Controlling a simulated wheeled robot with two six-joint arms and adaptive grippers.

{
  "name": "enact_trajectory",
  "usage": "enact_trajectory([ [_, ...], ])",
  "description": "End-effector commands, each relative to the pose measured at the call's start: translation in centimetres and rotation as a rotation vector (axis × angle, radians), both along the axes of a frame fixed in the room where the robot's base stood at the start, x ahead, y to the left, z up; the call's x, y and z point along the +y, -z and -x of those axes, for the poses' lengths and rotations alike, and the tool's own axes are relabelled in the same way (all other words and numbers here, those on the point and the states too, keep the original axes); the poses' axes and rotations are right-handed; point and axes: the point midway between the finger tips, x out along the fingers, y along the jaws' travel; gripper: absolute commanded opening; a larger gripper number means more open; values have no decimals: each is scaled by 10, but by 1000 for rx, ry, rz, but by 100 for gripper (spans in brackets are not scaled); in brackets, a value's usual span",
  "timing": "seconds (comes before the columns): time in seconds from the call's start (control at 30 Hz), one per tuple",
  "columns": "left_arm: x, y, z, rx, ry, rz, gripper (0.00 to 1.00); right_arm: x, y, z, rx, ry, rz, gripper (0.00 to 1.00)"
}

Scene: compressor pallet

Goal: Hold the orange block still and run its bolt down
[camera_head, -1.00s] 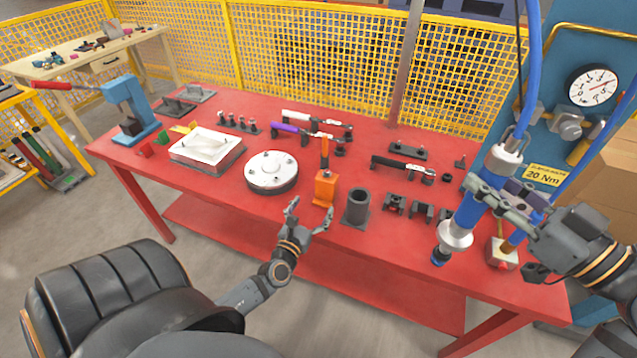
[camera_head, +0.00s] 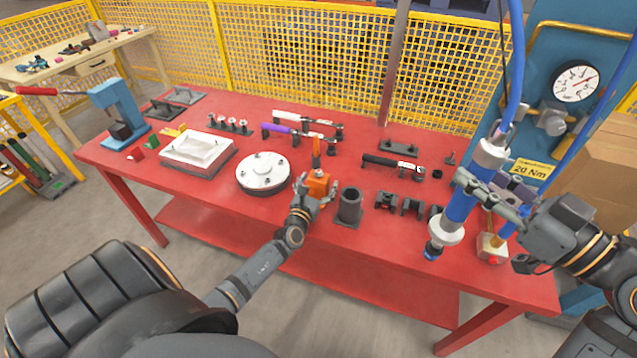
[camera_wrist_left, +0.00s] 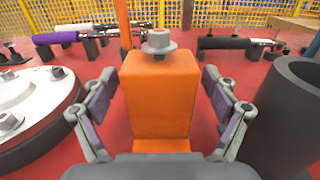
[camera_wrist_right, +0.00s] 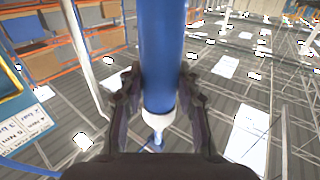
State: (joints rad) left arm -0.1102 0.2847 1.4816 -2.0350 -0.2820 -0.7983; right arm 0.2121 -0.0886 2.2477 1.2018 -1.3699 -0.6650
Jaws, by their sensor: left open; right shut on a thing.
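The orange block (camera_head: 319,183) stands upright on the red table, with a grey bolt (camera_wrist_left: 159,42) standing proud of its top in the left wrist view. My left gripper (camera_head: 314,186) is open, with one finger on each side of the block (camera_wrist_left: 158,95); gaps show between fingers and block. My right gripper (camera_head: 487,196) is shut on the blue hanging nutrunner (camera_head: 462,200), which also fills the middle of the right wrist view (camera_wrist_right: 161,55). The tool hangs upright over the table's right part, well right of the block, its lower end down.
A dark grey cylinder (camera_head: 349,206) stands close right of the block. A round white-topped flange (camera_head: 263,172) lies to its left. Torque wrenches (camera_head: 393,163) rest behind on stands. The blue column carries a gauge (camera_head: 575,84).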

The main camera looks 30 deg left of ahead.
Motion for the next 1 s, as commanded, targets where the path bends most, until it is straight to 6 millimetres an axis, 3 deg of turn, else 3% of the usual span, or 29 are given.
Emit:
enact_trajectory([
  [0.07,0,0,0,0,0,0,79,0,-2,0,-3,0,-3,0],
  [0.53,0,0,0,0,0,1,15,0,-2,0,-3,0,-3,0],
  [1.0,0,0,0,0,0,1,14,0,-2,0,-3,0,-3,0],
])
